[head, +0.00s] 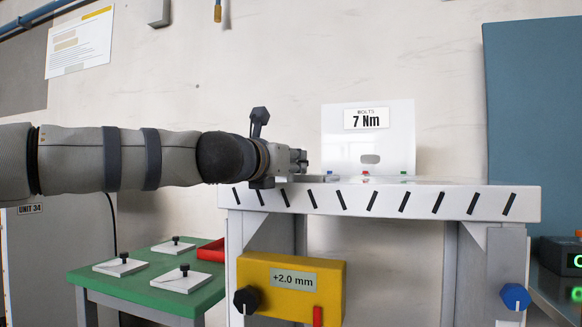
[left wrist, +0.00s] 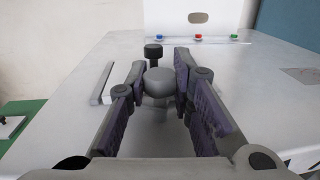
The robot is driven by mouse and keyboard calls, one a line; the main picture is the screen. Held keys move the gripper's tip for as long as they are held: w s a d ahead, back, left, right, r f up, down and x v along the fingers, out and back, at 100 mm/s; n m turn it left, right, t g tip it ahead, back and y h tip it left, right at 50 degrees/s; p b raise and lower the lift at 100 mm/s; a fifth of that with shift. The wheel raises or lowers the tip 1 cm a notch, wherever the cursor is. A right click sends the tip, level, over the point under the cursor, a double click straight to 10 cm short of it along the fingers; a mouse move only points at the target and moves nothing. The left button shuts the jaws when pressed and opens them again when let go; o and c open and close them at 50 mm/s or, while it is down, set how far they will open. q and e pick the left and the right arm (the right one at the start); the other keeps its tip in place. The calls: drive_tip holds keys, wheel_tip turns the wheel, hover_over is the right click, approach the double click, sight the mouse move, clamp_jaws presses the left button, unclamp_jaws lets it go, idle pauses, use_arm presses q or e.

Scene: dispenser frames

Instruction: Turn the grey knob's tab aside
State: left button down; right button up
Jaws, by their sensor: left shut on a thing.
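The grey knob (left wrist: 158,83) shows in the left wrist view as a rounded grey cap low over the white tabletop (left wrist: 240,90). My left gripper (left wrist: 160,78) has its two fingers on either side of the knob and is shut on it. In the head view my left gripper (head: 301,160) is seen from the side, low over the left part of the tabletop, and the knob cannot be made out there. The knob's tab cannot be told apart; the fingers hide much of the knob's sides. My right gripper is not in view.
A light bar (left wrist: 102,83) lies to the left. A white panel (head: 395,150) marked "7 Nm" stands behind, with small coloured buttons before it. A yellow box (head: 292,301) hangs below the striped front edge (head: 420,202).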

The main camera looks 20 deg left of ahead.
use_arm(q)
drive_tip(key=n+y, duration=0.2)
drive_tip(key=y, duration=0.1)
drive_tip(key=shift+f+y+b, duration=0.1)
drive_tip(key=shift+y+b, duration=0.2)
drive_tip(key=shift+n+y, duration=1.1)
drive_tip(key=shift+y, duration=0.4)
drive_tip(key=c, duration=1.4)
unclamp_jaws()
drive_tip(key=v, duration=1.2)
drive_tip(key=shift+r, duration=0.25)
